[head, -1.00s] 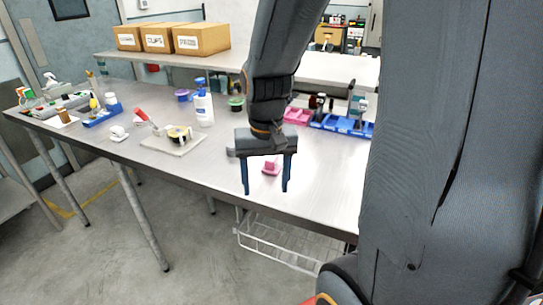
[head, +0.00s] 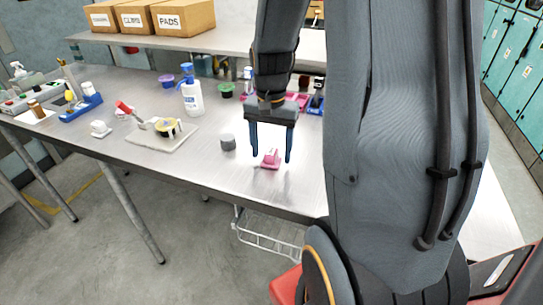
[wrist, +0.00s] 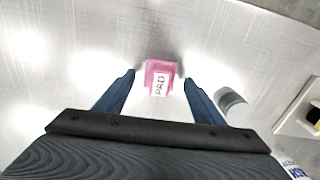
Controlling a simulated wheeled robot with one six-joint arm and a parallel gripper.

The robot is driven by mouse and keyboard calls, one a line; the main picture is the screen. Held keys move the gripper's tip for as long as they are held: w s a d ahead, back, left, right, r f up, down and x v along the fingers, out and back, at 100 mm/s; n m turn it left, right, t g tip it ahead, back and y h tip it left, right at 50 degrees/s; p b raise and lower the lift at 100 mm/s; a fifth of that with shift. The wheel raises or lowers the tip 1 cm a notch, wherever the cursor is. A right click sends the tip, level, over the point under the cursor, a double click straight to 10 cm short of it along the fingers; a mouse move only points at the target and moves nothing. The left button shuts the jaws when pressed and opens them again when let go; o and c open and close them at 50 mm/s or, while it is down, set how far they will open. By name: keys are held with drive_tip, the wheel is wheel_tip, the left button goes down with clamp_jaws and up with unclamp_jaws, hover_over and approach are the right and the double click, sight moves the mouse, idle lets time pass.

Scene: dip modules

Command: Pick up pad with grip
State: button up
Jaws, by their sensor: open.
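The pad is a small pink block (head: 270,158) on the metal table; in the wrist view the pink pad (wrist: 158,67) shows a white label reading "PAD". My gripper (head: 271,158) points down with its two dark blue fingers spread. In the wrist view the open gripper (wrist: 157,74) has a fingertip on each side of the pad, with a gap on both sides. The pad appears to lie just beyond or between the fingertips; I cannot tell the exact height. Nothing is held.
A grey cylinder (head: 228,142) stands left of the pad; it also shows in the wrist view (wrist: 233,107). A white board (head: 162,137) with a yellow-and-black roll lies farther left. A white bottle (head: 190,98) and coloured bins (head: 298,100) stand behind.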

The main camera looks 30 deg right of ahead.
sight(271, 151)
drive_tip(key=shift+f, duration=0.5)
drive_tip(key=c, duration=1.3)
drive_tip(key=shift+o, duration=0.2)
drive_tip(key=shift+r, duration=0.15)
wheel_tip(271, 151, up, 10)
drive_tip(key=shift+f+b, duration=0.1)
drive_tip(key=shift+b, duration=0.6)
drive_tip(key=o, duration=0.6)
drive_tip(key=c, duration=0.4)
